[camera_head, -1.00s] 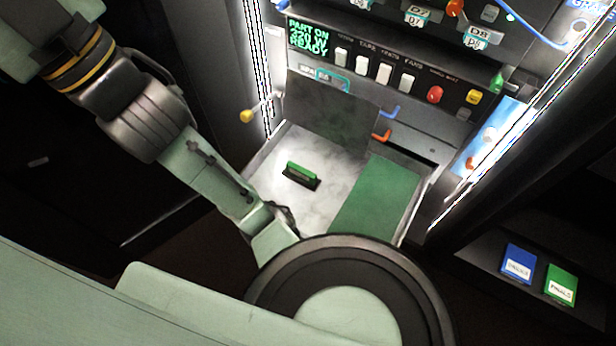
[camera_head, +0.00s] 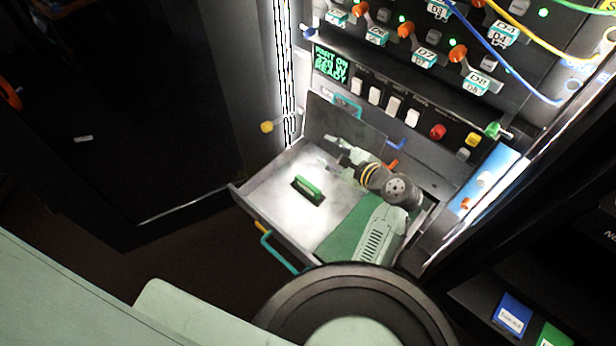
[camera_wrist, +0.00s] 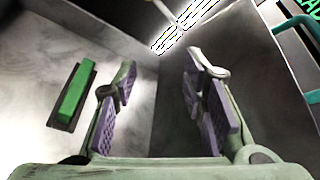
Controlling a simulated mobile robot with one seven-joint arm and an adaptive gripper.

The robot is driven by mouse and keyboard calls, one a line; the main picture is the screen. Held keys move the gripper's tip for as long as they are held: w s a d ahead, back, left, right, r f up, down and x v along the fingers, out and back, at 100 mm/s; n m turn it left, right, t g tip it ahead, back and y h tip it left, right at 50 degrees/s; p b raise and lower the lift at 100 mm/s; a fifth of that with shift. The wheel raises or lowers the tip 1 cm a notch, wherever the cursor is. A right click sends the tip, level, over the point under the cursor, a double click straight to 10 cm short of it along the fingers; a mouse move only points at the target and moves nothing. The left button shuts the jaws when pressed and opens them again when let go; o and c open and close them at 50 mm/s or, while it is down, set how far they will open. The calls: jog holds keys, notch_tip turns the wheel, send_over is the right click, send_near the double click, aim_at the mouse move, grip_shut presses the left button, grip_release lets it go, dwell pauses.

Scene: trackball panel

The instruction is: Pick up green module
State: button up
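The green module (camera_head: 308,187) is a small green block on a dark base, lying on the light floor of the open drawer (camera_head: 252,190). It also shows in the wrist view (camera_wrist: 75,95), left of my gripper's fingers. My gripper (camera_head: 335,152) is inside the drawer area, above and to the right of the module, near the back panel. In the wrist view, my gripper (camera_wrist: 160,90) has its two purple-padded fingers apart with nothing between them. It does not touch the module.
Drawer walls surround the module. A teal handle (camera_head: 275,252) is at the front. Switches (camera_head: 393,107) line the console above.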

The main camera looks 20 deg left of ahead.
aim_at(311, 186)
jog(key=s+d+f+m, duration=0.1)
jog(key=s+d+f, duration=0.1)
jog(key=s+d+f+m+g, duration=0.1)
jog(key=s+d+f+m, duration=0.1)
jog(key=s, duration=0.1)
jog(key=s+d+f+m+g, duration=0.1)
jog(key=s+f+m, duration=0.1)
jog(key=f, duration=0.1)
jog(key=shift+s+d+y, duration=0.35)
jog(key=shift+d+y, duration=0.05)
jog(key=shift+m, duration=0.3)
jog(key=x, duration=0.4)
jog(key=shift+s+a+f, duration=0.1)
jog(key=shift+a+f, duration=0.1)
jog(key=shift+s+p+x, duration=0.1)
jog(key=shift+p+x, duration=0.15)
jog(key=shift+x, duration=1.25)
jog(key=shift+s+p+x, duration=0.15)
jog(key=shift+p+x, duration=0.05)
jog(key=shift+x, duration=1.3)
jog(key=shift+a+r, duration=0.1)
jog(key=shift+c, duration=0.3)
grip_shut()
